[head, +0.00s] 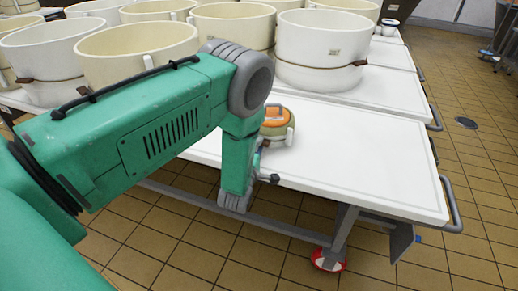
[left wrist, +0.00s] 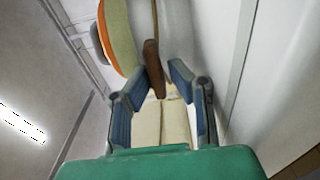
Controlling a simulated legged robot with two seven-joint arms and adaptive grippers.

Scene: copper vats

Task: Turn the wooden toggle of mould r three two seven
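A brown wooden toggle (left wrist: 152,58) shows in the left wrist view, at the mouth of my left gripper (left wrist: 157,75). It lies against a pale, curved mould wall (left wrist: 178,35) along a thin dark band. The two blue fingers are apart on either side of the toggle's near end; I cannot tell if they touch it. In the head view my left gripper (head: 266,172) is mostly hidden by its arm, low at the table edge. A white mould (head: 322,45) there has a brown toggle (head: 360,63) on its right. No mould number is readable. My right gripper is out of view.
An orange-topped round object (head: 275,122) stands on the white table (head: 370,150) beside my left wrist; an orange and green edge (left wrist: 120,35) shows in the wrist view. Several cream vats (head: 135,50) crowd the back left. The table's front right is clear.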

